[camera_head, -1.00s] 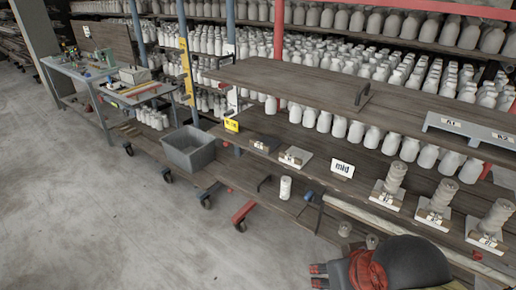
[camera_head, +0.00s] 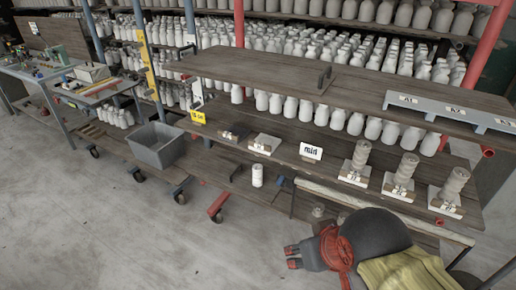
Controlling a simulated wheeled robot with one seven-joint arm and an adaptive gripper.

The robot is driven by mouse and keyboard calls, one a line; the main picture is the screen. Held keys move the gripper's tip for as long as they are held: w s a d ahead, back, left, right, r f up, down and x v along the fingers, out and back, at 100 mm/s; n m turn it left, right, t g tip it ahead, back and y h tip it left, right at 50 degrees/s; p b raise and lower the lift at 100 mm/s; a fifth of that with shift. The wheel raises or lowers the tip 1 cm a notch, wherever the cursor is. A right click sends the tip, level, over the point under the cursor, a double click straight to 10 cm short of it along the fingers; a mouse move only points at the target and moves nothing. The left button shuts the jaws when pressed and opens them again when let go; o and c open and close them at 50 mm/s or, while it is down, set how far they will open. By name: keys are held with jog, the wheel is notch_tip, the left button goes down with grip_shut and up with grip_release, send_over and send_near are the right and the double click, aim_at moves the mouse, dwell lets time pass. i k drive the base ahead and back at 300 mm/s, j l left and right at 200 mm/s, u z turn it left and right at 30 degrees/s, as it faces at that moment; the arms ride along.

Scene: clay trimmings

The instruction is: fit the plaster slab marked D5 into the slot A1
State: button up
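A grey slotted rack (camera_head: 430,110) sits at the right end of the upper shelf, with labels that seem to read A1 (camera_head: 408,99), A2 and A3 from left to right. On the shelf below, a pale slab (camera_head: 265,144) lies flat with a small tag. Three more slabs, a left one (camera_head: 345,177), a middle one (camera_head: 389,190) and a right one (camera_head: 437,206), each carry a stack of rounded clay pieces. Their tags are too small to read, so I cannot tell which is D5. My gripper (camera_head: 293,257) is low in front of the shelves, fingers apart and empty.
A "mid" sign (camera_head: 311,151) and a yellow sign (camera_head: 198,116) stand on the middle shelf. A grey bin (camera_head: 157,146) and a white cylinder (camera_head: 257,176) are lower down. A workbench (camera_head: 52,75) is at the left. Concrete floor is open in front.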

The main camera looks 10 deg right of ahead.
aim_at(479, 121)
jog(key=z, duration=1.6)
jog(key=u, duration=1.65)
jog(key=i+j, duration=0.35)
jog(key=i+j+u, duration=0.1)
jog(key=i+j, duration=0.2)
jog(key=i, duration=0.3)
jog(key=i+j, duration=0.3)
jog(key=i, duration=0.2)
jog(key=i+j, duration=0.3)
jog(key=i, duration=0.15)
jog(key=j+u, duration=0.05)
